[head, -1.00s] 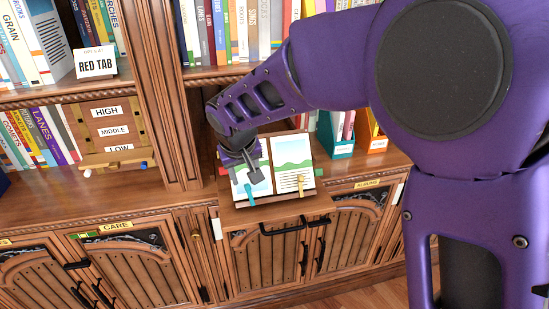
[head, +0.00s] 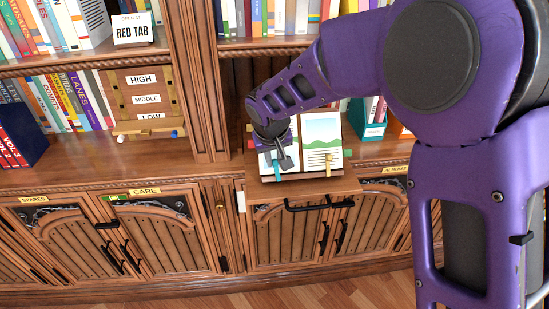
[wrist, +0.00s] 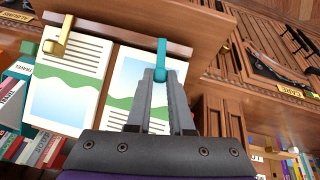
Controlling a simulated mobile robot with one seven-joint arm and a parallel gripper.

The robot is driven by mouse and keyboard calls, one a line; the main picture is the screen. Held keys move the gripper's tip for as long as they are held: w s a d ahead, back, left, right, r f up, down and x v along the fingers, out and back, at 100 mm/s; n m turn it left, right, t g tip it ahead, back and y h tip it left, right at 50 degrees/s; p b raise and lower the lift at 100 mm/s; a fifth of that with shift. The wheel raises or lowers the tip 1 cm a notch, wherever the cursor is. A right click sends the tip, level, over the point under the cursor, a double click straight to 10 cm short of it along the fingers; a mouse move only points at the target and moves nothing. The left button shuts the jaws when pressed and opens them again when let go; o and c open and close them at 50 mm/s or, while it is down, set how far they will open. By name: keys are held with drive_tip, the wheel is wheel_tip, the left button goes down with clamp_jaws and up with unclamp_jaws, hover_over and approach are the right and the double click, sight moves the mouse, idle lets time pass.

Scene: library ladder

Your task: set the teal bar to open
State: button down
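The teal bar (wrist: 162,58) hangs from the brown strip along the edge of a book stand (wrist: 130,33) with an open picture book (wrist: 72,85). In the wrist view, the bar lies over the book's right-hand page, between my gripper's fingertips (wrist: 163,76). The fingers look closed against its sides. In the head view, my gripper (head: 280,160) is over the left page, and the teal bar (head: 276,170) shows just below the fingers. A brass bar (head: 328,163) lies over the other page; it also shows in the wrist view (wrist: 57,36).
A wooden panel (head: 146,98) carries HIGH, MIDDLE and LOW labels. Cupboards (head: 155,240) with black handles lie below the ledge. A teal file box (head: 368,122) stands right of the book. A CARE label (head: 145,191) has a coloured strip.

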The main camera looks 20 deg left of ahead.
idle(0.4)
drive_tip(key=s+a+f+n+t+h+b, duration=0.1)
drive_tip(key=n+b, duration=0.1)
drive_tip(key=b, duration=0.2)
drive_tip(key=shift+s+a, duration=0.1)
drive_tip(key=shift+a, duration=0.1)
drive_tip(key=n+b, duration=0.1)
drive_tip(key=s+n+t+h+b, duration=0.1)
drive_tip(key=a+n+t+b, duration=0.1)
drive_tip(key=n, duration=0.1)
drive_tip(key=shift+s+f, duration=0.3)
drive_tip(key=shift+f, duration=0.1)
drive_tip(key=n+t, duration=0.1)
drive_tip(key=s+f+n+t+h, duration=0.1)
drive_tip(key=n, duration=0.1)
drive_tip(key=shift+s+a, duration=0.15)
drive_tip(key=shift+a, duration=0.05)
drive_tip(key=shift+s+d+f+n+t, duration=0.1)
drive_tip(key=shift+s+f+n+t, duration=0.15)
drive_tip(key=shift+n+t, duration=0.3)
drive_tip(key=shift+s+d+f+n+t, duration=0.15)
drive_tip(key=shift+f+n+t, duration=0.2)
drive_tip(key=shift+n, duration=0.45)
drive_tip(key=shift+s+a+f+n+t, duration=0.1)
drive_tip(key=shift+s+f+n+t, duration=0.1)
drive_tip(key=shift+f+n+t, duration=0.35)
drive_tip(key=shift+r+n, duration=0.15)
drive_tip(key=shift+n, duration=0.15)
drive_tip(key=c, duration=0.8)
unclamp_jaws()
